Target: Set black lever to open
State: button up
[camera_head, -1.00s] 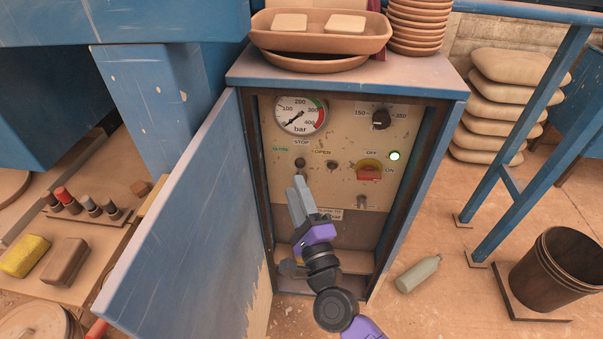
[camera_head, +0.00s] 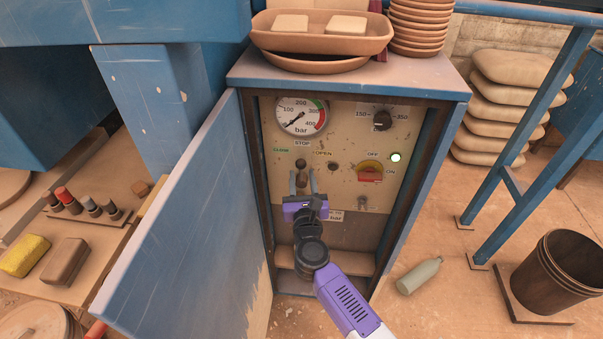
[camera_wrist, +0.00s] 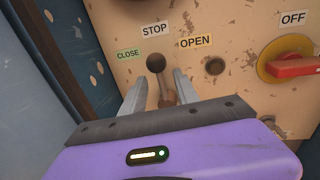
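The black lever (camera_head: 301,163) is on the cabinet's control panel, with its round knob just below the STOP label. In the wrist view, the lever (camera_wrist: 156,63) has a dark ball knob and a brownish shaft running down to a pivot. The CLOSE label (camera_wrist: 129,54) is to its left and the OPEN label (camera_wrist: 195,41) to its right. My gripper (camera_head: 303,179) is open in front of the panel, its fingers on either side of the lever. In the wrist view, the lever shaft shows between the fingers (camera_wrist: 160,80), with visible gaps on both sides.
A red switch (camera_head: 370,173) on a yellow plate, a dark dial (camera_head: 381,120) and a pressure gauge (camera_head: 300,116) share the panel. The blue cabinet door (camera_head: 180,220) stands open at left. A bottle (camera_head: 419,275) lies on the floor at right.

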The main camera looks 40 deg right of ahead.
jog(key=shift+x, duration=1.1)
grip_shut()
